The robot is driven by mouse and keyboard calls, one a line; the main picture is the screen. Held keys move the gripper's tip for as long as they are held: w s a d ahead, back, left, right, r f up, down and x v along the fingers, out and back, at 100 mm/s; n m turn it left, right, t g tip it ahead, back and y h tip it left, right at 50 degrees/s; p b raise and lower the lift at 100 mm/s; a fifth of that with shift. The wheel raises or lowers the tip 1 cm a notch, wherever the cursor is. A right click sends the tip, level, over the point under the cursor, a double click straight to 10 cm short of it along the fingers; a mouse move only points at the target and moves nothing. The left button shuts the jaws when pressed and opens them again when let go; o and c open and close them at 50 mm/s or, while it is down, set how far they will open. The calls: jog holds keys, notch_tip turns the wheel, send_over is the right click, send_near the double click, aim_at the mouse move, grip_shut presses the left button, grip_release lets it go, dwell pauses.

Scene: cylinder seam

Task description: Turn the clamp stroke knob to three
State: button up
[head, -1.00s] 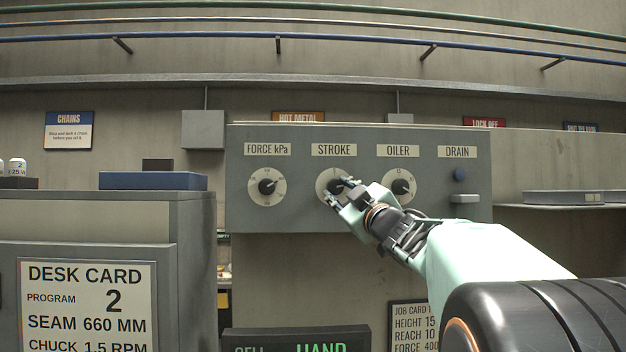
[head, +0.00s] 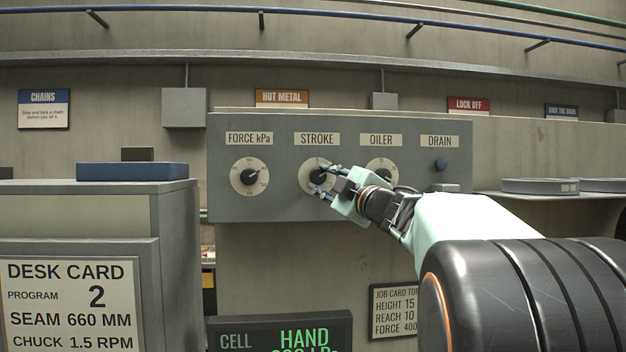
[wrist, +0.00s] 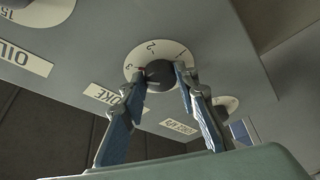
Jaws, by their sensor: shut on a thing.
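The stroke dial (head: 306,180) is a pale round plate with a dark knob (head: 318,173), on the grey panel under the STROKE label (head: 317,139). My gripper (head: 323,179) reaches it from the lower right and partly covers the dial. In the wrist view the panel shows upside down. The dial (wrist: 134,57) there shows the figures 1, 2 and 3 around the dark knob (wrist: 160,74). My gripper's (wrist: 164,76) two fingers stand on either side of this knob, shut on it. I cannot tell for sure which figure the knob points at.
The force dial (head: 249,177) is to the left of the stroke dial. The oiler dial (head: 381,171) is close on the right, partly behind my gripper. A cabinet (head: 100,210) stands at the left, and a display (head: 280,338) below.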

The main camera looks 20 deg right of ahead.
jog(key=shift+r, duration=0.1)
jog(key=o, duration=1.1)
jog(key=shift+o, duration=0.2)
jog(key=v, duration=0.7)
jog(key=shift+s, duration=0.25)
